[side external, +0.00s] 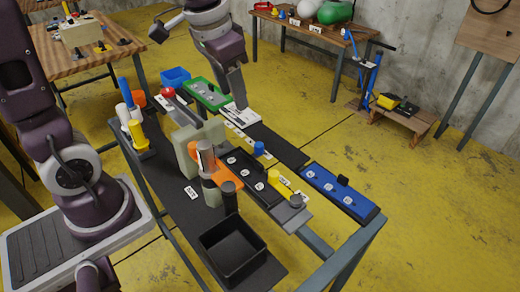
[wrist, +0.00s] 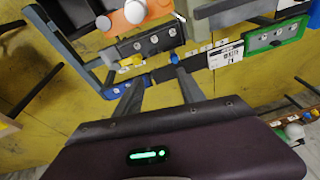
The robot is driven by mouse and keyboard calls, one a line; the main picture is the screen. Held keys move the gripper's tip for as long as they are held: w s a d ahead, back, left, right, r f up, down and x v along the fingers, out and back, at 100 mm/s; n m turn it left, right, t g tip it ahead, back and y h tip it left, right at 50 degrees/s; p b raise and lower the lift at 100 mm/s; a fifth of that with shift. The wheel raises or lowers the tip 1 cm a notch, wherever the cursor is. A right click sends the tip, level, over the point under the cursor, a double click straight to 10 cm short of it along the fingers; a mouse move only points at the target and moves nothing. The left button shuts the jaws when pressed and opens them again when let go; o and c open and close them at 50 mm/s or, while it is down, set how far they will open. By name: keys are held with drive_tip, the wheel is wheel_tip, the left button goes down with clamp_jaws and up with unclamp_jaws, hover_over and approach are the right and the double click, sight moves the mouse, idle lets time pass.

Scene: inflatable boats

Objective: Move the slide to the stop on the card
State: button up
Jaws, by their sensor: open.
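Three slide panels with round white stops lie on the table: a green one (side external: 207,93), a black one (side external: 243,172) and a blue one (side external: 340,192). A blue knob (side external: 258,148) stands by the black panel. A white printed card (side external: 243,116) lies by the green panel; it also shows in the wrist view (wrist: 226,55), its print too small to read. My gripper (side external: 240,100) is open and empty above the card's area. In the wrist view its fingers (wrist: 157,76) frame bare dark surface.
A black open bin (side external: 232,252), an orange clamp-like part (side external: 210,172) and pale blocks (side external: 187,150) stand left of the panels. A blue tray (side external: 175,77) sits at the far end. A dark strip (side external: 275,145) between panels is clear.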

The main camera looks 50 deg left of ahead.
sight(260, 144)
drive_tip(key=w+a+f+g, duration=0.1)
drive_tip(key=w+f, duration=0.2)
drive_tip(key=f, duration=0.4)
drive_tip(key=w+a+f+g, duration=0.1)
drive_tip(key=w+f, duration=0.3)
drive_tip(key=f, duration=0.4)
drive_tip(key=w+a+f+m, duration=0.1)
drive_tip(key=w+f, duration=0.3)
drive_tip(key=f, duration=0.4)
drive_tip(key=shift+a+f+g, duration=0.25)
drive_tip(key=shift+a+g, duration=0.15)
drive_tip(key=shift+a, duration=0.45)
clamp_jaws()
